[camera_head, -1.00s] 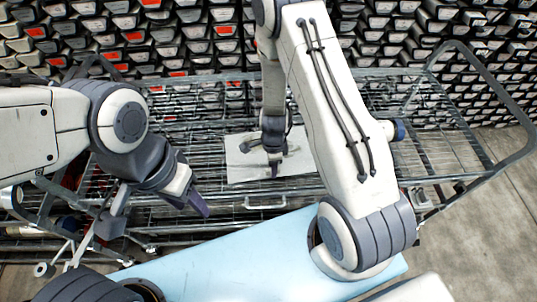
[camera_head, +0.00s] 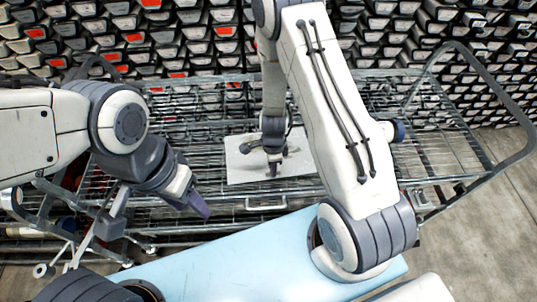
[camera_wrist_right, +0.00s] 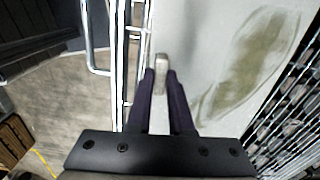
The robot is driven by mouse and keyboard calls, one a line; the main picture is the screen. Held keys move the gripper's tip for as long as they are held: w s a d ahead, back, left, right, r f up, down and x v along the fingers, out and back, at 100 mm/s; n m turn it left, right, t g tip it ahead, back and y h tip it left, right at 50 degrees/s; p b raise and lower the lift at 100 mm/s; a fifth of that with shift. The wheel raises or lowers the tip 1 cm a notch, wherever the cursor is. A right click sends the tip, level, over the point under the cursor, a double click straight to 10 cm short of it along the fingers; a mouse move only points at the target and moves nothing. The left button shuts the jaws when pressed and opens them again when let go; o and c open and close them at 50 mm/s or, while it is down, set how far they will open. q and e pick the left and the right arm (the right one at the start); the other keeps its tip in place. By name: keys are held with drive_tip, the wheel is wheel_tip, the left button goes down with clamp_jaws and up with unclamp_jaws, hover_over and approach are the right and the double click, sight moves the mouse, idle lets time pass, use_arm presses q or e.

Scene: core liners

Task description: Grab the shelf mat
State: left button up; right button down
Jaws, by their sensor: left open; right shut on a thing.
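The shelf mat (camera_head: 240,174) is a flat, pale grey sheet lying on the wire shelf of a metal cart, in the middle of the head view. In the right wrist view it is the light surface (camera_wrist_right: 203,45) with a greenish-brown stain. My right gripper (camera_head: 273,172) is over the mat near its front edge. Its dark purple fingers (camera_wrist_right: 160,88) are shut on the mat's edge, with a small pale piece showing at the tips. My left gripper (camera_head: 200,205) is open and empty, left of the mat in front of the cart. My right forearm stands beside the mat's right part.
The wire cart (camera_head: 410,110) has raised metal rails and a looped handle at the right. A small metal handle (camera_head: 266,203) is on its front, just below the mat. Rows of core liners (camera_head: 180,40) fill the back. Bare concrete floor (camera_head: 480,240) is at the right.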

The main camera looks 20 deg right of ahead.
drive_tip(key=shift+r, duration=0.1)
idle(0.7)
drive_tip(key=shift+r+p, duration=0.9)
drive_tip(key=shift+p, duration=0.1)
wheel_tip(320, 180, up, 3)
drive_tip(key=p, duration=0.2)
drive_tip(key=shift+f+p, duration=0.1)
drive_tip(key=shift+p, duration=0.3)
drive_tip(key=shift+s+d+f+b, duration=0.15)
drive_tip(key=shift+s+d+b, duration=0.3)
drive_tip(key=shift+b, duration=0.5)
drive_tip(key=s+d+r+p, duration=0.2)
drive_tip(key=s+d+r, duration=0.4)
drive_tip(key=s, duration=0.2)
drive_tip(key=shift+d+r, duration=0.25)
drive_tip(key=shift+d, duration=0.1)
